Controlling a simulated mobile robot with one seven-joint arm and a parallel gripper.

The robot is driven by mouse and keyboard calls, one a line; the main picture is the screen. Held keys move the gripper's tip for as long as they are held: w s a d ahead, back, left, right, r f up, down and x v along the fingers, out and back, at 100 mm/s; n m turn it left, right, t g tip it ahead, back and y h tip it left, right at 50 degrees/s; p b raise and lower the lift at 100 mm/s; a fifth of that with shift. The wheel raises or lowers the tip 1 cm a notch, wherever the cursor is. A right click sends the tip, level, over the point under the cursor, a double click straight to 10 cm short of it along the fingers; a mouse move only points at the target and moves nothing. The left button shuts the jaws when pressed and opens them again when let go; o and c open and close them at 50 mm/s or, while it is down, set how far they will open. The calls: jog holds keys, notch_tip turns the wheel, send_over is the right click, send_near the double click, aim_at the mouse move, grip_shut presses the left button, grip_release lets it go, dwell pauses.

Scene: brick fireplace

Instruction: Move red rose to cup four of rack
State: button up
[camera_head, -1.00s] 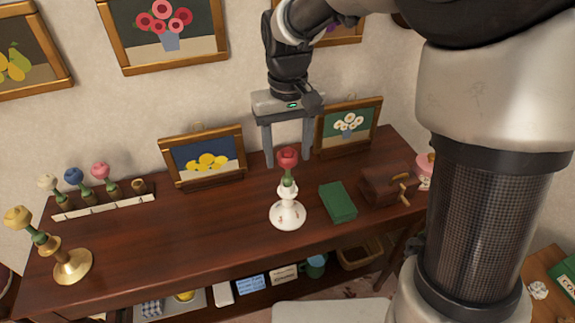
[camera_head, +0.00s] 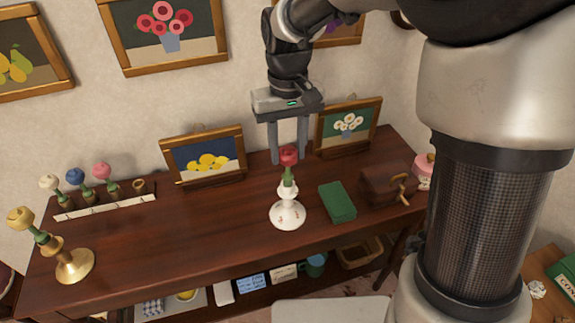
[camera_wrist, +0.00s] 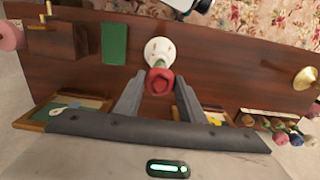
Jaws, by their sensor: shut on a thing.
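The red rose (camera_head: 288,156) stands upright with its green stem at the neck of a white vase (camera_head: 288,214). My gripper (camera_head: 289,160) is shut on it from above and behind, one finger on each side of the bloom. In the wrist view the bloom (camera_wrist: 160,82) shows between the fingers, over the vase (camera_wrist: 160,50). The rack (camera_head: 105,207) is a white strip with a row of brown cups at the table's left. White, blue and pink flowers fill three cups. The rightmost cup (camera_head: 139,187) looks empty. The rack (camera_wrist: 272,113) also shows at the right of the wrist view.
A gold vase with a yellow flower (camera_head: 73,265) stands front left. A green book (camera_head: 338,202) and brown chest (camera_head: 386,184) lie right. The table between rack and white vase is clear.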

jog(key=shift+r+p, duration=0.9)
jog(key=shift+r, duration=0.25)
jog(key=shift+r+p, duration=0.65)
jog(key=shift+r, duration=0.05)
